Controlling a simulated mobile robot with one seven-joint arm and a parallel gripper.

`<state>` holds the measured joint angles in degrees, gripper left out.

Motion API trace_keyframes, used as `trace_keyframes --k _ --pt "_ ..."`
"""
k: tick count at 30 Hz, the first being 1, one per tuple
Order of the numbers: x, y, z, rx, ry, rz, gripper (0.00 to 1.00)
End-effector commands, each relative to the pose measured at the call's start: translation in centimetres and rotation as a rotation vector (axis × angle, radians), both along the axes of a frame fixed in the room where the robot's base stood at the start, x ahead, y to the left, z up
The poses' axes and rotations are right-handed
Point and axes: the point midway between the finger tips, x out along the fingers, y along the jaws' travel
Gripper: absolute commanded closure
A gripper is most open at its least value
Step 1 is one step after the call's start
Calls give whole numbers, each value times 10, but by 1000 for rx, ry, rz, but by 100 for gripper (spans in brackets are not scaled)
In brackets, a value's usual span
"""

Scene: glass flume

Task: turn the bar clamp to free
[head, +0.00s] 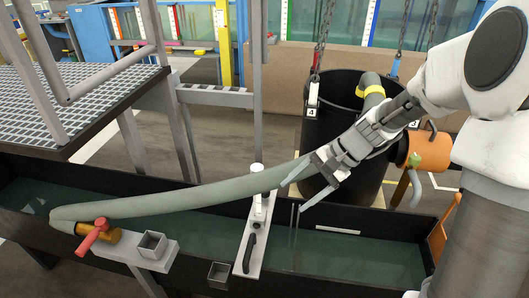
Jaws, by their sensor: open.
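What looks like the bar clamp is a black lever (250,253) on a pale bar (254,235) that lies across the flume. The lever lies roughly along the bar, near its front end. A white upright block (258,208) stands on the same bar, partly in front of the hose. I cannot tell the clamp's setting from its look. My gripper (293,197) is above the flume, right of the bar and higher than the lever. Its two fingers are spread, point down and left, and hold nothing. They are apart from the lever.
A grey-green hose (180,203) runs across the flume (390,262) behind my gripper. A brass valve with a red handle (92,236) is at the left. A black drum (335,100) hangs on chains behind my arm. An orange cylinder (432,150) is at the right.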

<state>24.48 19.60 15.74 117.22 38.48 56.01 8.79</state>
Motion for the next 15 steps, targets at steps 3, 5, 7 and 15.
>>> trace_keyframes --k 3,5,7,15 --pt "19 -1 -42 133 86 -102 24" --pt "29 -1 -59 199 123 -153 24" --pt "40 -2 -78 278 166 -215 24" --pt "82 -16 -151 598 319 -469 24"
